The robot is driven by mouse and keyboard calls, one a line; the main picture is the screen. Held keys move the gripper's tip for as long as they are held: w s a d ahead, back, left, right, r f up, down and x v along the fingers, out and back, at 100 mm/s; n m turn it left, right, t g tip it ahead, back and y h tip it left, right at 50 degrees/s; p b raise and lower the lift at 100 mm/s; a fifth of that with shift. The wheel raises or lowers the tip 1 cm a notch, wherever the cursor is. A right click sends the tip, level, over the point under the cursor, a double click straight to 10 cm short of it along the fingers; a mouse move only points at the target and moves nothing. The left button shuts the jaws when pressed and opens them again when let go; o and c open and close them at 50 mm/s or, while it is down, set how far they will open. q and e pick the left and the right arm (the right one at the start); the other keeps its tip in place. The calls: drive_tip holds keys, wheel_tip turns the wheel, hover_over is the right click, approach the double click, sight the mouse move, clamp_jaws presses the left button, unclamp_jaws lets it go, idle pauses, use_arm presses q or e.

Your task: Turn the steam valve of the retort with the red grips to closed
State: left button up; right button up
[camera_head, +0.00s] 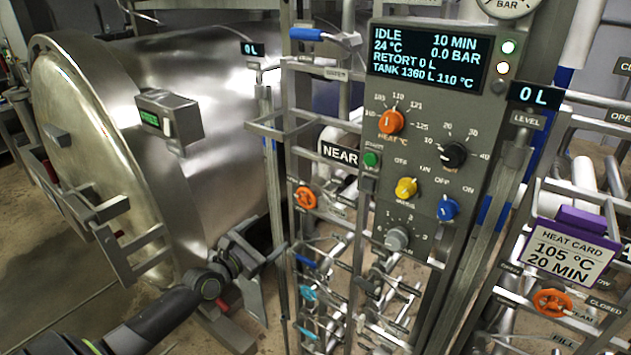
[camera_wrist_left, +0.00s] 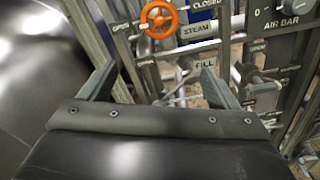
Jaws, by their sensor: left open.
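The large steel retort (camera_head: 200,95) at the left has bars across its door with a red grip (camera_head: 50,170). An orange steam handwheel (camera_head: 306,198) is on the pipe rack beside this retort. In the left wrist view an orange handwheel (camera_wrist_left: 158,18) sits at the top, next to a STEAM plate, with CLOSED to its upper right. Its exact setting is too small to read. My left gripper (camera_head: 245,268) is open and empty, low and left of the handwheel and apart from it. Its fingers (camera_wrist_left: 158,86) show below the wheel. My right gripper is out of view.
A grey control panel (camera_head: 443,90) stands right of the rack, its display reading IDLE and 0.0 BAR. Another orange handwheel (camera_head: 553,302) is at the lower right, below a purple-topped heat card (camera_head: 565,250). Blue-handled valves and rack bars crowd the space below the near wheel.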

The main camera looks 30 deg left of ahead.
sight(304, 199)
use_arm(q)
drive_tip(key=shift+n, duration=0.4)
drive_tip(key=w+b, duration=0.2)
drive_tip(key=w, duration=0.3)
drive_tip(key=w+d+r+b, duration=0.1)
drive_tip(key=w, duration=0.5)
drive_tip(key=w+r+b, duration=0.1)
drive_tip(key=w+b, duration=0.1)
drive_tip(key=w, duration=0.3)
drive_tip(key=shift+w+d+r+b, duration=0.1)
drive_tip(key=shift+w+d+b, duration=0.2)
drive_tip(key=shift+d, duration=0.05)
drive_tip(key=shift+w+r, duration=0.1)
drive_tip(key=shift+w, duration=0.4)
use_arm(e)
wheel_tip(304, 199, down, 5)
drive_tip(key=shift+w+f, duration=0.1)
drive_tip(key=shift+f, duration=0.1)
use_arm(q)
drive_tip(key=c, duration=1)
